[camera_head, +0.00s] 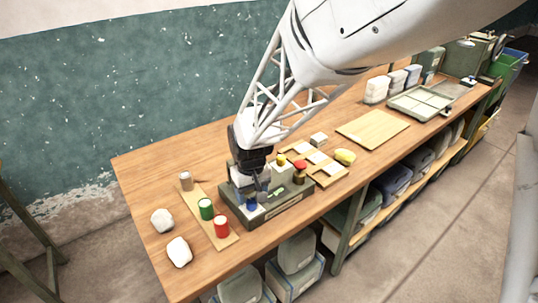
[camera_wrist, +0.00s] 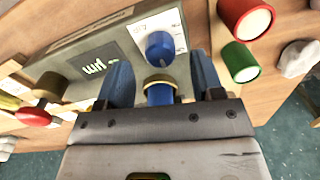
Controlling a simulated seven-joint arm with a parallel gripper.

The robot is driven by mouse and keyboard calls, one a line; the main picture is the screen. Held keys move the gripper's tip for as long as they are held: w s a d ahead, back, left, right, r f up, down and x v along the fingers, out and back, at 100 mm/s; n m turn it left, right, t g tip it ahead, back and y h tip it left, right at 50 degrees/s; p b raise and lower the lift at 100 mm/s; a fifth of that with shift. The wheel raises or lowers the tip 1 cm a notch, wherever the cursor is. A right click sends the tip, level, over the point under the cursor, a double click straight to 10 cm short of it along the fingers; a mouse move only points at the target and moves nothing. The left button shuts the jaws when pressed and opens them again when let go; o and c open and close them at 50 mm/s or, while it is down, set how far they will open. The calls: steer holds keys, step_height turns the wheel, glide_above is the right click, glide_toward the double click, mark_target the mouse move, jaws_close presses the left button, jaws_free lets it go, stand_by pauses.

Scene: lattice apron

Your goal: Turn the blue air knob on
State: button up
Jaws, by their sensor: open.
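The grey control box (camera_head: 284,208) stands on the bench. In the wrist view, a round blue knob (camera_wrist: 159,46) with a white mark sits on its pale scale plate (camera_wrist: 138,28). A second blue round part (camera_wrist: 159,93) with a tan ring shows nearer my palm. In the head view, one blue part (camera_head: 251,205) shows at the box's left end. My gripper (camera_head: 252,188) points down over that end. In the wrist view, my gripper (camera_wrist: 160,68) is open, its fingers on either side of the blue parts. Contact with the knob cannot be told.
A green-lit display (camera_wrist: 93,66) is beside the knob. A wooden board (camera_head: 373,129) lies farther right.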

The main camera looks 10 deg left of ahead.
mark_target(252, 201)
steer(key=shift+f, duration=1.6)
steer(key=c, duration=0.9)
